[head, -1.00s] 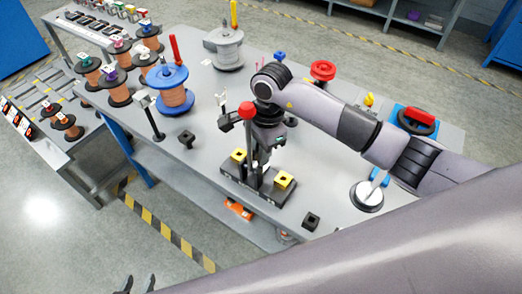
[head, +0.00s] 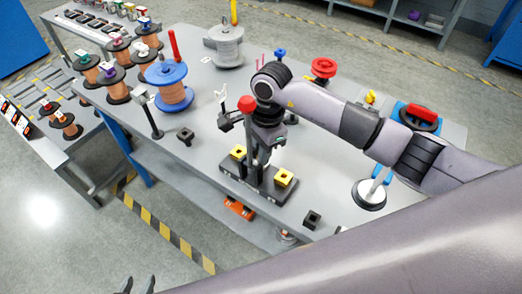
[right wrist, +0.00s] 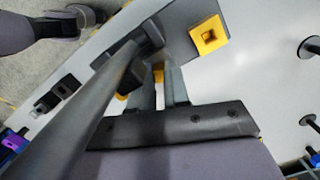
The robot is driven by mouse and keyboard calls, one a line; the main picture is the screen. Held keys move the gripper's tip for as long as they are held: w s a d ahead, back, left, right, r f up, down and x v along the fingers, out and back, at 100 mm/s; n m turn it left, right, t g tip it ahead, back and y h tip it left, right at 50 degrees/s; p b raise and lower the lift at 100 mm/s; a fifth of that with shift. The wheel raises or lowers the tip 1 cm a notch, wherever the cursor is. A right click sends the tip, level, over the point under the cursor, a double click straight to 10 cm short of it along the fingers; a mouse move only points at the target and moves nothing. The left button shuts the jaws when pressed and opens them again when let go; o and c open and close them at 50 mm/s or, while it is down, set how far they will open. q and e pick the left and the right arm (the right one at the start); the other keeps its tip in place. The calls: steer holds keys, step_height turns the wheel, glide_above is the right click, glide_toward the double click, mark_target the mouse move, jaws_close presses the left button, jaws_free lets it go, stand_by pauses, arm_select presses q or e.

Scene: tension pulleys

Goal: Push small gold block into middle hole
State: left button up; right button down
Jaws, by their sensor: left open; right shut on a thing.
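My right gripper (head: 262,163) points down over the middle of a black base (head: 228,172) on the grey table. A yellow block with a square hole (head: 284,178) sits at the base's right end, and another yellow block (head: 238,152) is at its left end. In the right wrist view, a small gold patch (right wrist: 158,74), probably the small gold block, shows between the fingers (right wrist: 160,88). The fingers are shut on it. They hide the middle hole and most of the block. My left gripper (head: 138,285) is open and empty at the bottom left, away from the table.
A dark post with a red knob (head: 246,103) rises right beside my right gripper and crosses the wrist view. A blue spool (head: 170,85) and a small black block (head: 186,136) stand to the left. Another black block (head: 312,218) lies near the front edge.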

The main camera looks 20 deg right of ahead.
steer(key=shift+f, duration=0.4)
steer(key=shift+s+f+b, duration=0.1)
steer(key=shift+b, duration=0.2)
steer(key=c, duration=1)
jaws_free()
steer(key=shift+w+d+r+b, duration=0.1)
steer(key=shift+d+r+b, duration=0.15)
steer(key=shift+r, duration=1.55)
steer(key=shift+w+d+r+b, duration=0.1)
steer(key=shift+d+r, duration=0.1)
steer(key=shift+r, duration=1.6)
